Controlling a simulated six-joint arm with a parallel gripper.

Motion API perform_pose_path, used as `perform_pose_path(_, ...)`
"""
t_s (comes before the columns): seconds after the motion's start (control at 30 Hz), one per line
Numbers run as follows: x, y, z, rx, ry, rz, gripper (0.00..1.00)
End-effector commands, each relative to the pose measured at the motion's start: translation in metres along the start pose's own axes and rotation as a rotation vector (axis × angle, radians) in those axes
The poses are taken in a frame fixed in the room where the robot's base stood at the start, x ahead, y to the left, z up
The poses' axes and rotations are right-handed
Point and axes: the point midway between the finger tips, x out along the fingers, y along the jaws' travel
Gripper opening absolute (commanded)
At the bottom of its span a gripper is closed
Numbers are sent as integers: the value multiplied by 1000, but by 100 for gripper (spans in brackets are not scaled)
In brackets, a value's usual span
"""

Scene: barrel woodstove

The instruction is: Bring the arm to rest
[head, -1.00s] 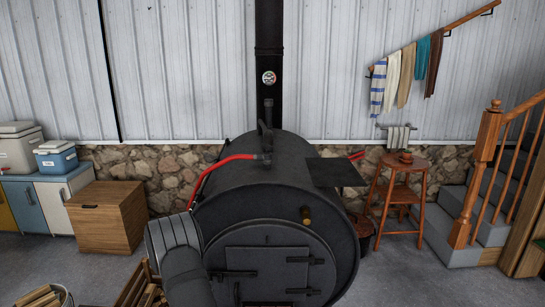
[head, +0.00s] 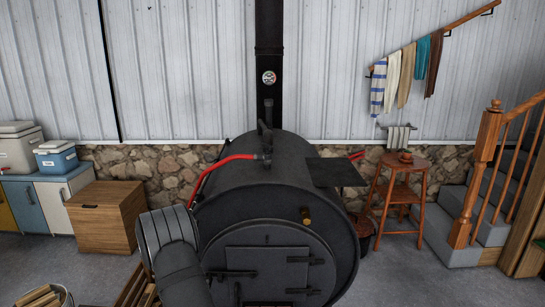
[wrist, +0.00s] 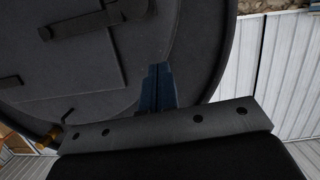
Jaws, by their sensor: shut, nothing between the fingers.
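My gripper (wrist: 158,88) shows in the wrist view with its two blue fingers together and nothing between them. Behind the fingers is the dark front of the barrel woodstove (wrist: 190,40). Its door (wrist: 90,60) fills the upper left of that view. I see no contact between the fingers and the stove, but the exact gap is hard to tell. In the head view my arm stands at the lower left of the barrel woodstove (head: 285,205). The gripper itself does not show there.
A red pipe (head: 215,170) curves along the stove's left side. A wooden crate (head: 105,212) and a log basket (head: 45,297) are at the left. A wooden stool (head: 405,195) and stairs (head: 465,225) are at the right. Grey floor is open between stove and stairs.

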Motion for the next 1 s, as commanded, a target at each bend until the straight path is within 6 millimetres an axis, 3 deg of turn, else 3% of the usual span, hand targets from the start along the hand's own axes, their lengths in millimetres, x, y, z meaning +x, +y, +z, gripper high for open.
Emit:
perform_pose_path(0.1,24,1,2,-1,0,1,0)
perform_pose_path(0.33,33,3,42,-4,-6,-1,0)
perform_pose_path(0.57,24,8,3,0,-1,-3,0)
perform_pose_path(0.7,17,8,-20,0,0,-2,0)
perform_pose_path(1.0,-46,7,-16,-4,-5,-4,0)
